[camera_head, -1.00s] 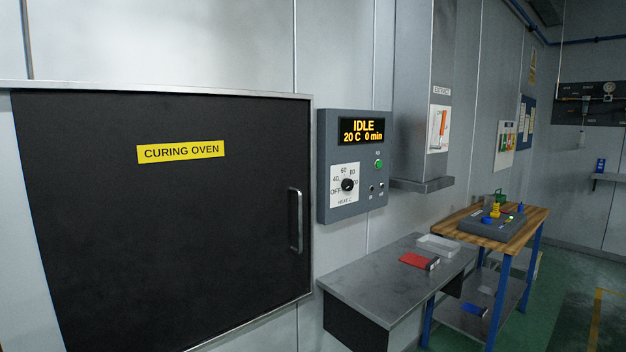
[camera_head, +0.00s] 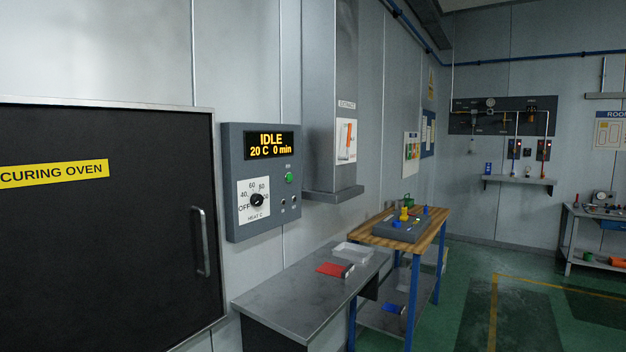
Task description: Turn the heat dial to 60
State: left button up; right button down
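The heat dial (camera_head: 257,200) is a round black knob on a white plate marked OFF, 40, 60, 80 and a partly hidden higher mark. Its pointer looks turned toward OFF, though it is small. The dial sits low on the grey control panel (camera_head: 232,222) on the wall right of the oven. The panel's display (camera_head: 269,146) reads IDLE, 20 C, 0 min. A green button (camera_head: 290,178) is right of the dial. Neither of my grippers is in view.
The black curing oven door (camera_head: 100,250) with a vertical handle (camera_head: 201,242) is shut at left. A grey bench (camera_head: 290,305) below the panel holds a red item (camera_head: 331,269) and a pale tray (camera_head: 353,252). A wooden-topped table (camera_head: 433,222) stands beyond. Green floor (camera_head: 455,300) is open at right.

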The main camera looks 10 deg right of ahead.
aim_at(256, 200)
jog(key=k, duration=1.35)
jog(key=z, duration=0.6)
jog(key=i, duration=0.9)
jog(key=z, duration=1.1)
jog(key=i, duration=2.05)
jog(key=u, duration=0.2)
jog(key=i, duration=1.05)
jog(key=u, duration=1.65)
jog(key=i, duration=0.8)
jog(key=u, duration=0.75)
